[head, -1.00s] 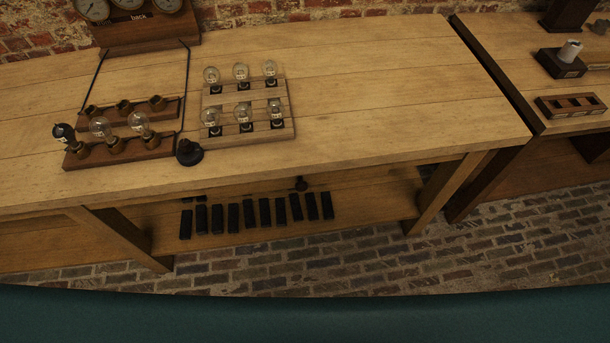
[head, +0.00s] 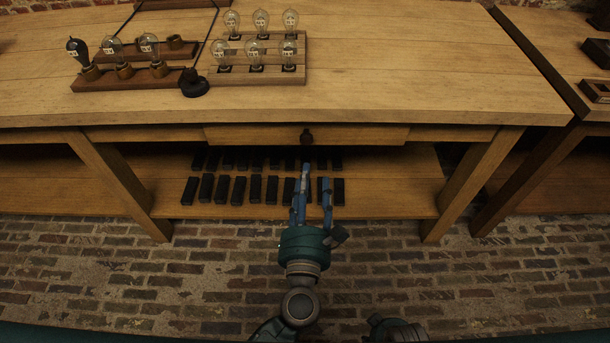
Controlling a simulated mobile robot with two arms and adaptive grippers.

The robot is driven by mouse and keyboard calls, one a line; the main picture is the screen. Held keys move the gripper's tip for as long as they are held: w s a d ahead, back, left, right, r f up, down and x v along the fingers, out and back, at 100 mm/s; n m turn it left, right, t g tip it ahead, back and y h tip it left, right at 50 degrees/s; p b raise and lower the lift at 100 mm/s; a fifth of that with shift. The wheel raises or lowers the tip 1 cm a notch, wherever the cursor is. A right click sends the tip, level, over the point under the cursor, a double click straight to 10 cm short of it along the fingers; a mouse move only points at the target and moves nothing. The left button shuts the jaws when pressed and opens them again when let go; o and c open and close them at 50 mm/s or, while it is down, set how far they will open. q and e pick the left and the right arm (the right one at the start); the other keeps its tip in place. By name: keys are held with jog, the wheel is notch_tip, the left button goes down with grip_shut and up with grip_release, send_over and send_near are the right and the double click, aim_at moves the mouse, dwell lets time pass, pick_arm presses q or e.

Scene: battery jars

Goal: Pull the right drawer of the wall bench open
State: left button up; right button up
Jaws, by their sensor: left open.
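The wall bench (head: 400,95) spans the view. Its drawer (head: 250,134) sits under the top, its front flush with the bench's front rail, so it looks shut. A dark round knob (head: 306,137) is at the middle of the drawer front. My left gripper (head: 314,182) is open, with blue fingers pointing up toward the knob. It is in front of the bench, below the knob in the picture and apart from it. Nothing is between its fingers but the view of the shelf behind. My right gripper does not show.
Several black blocks (head: 238,190) stand in rows on the lower shelf (head: 395,193). Bulbs in a wooden rack (head: 295,76) and a lamp board (head: 125,82) stand on the bench top. Bench legs (head: 465,185) flank the drawer. The brick floor (head: 120,275) in front is clear.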

aim_at(307, 144)
pick_arm(q)
jog(key=w+n, duration=0.1)
jog(key=w, duration=0.2)
jog(key=w+n, duration=0.1)
jog(key=w, duration=0.2)
jog(key=w+a+r+n+y, duration=0.1)
jog(key=w, duration=0.3)
jog(key=shift+w+n, duration=0.1)
jog(key=shift+n, duration=0.3)
jog(key=c, duration=1)
jog(key=shift+d+f, duration=0.1)
grip_shut()
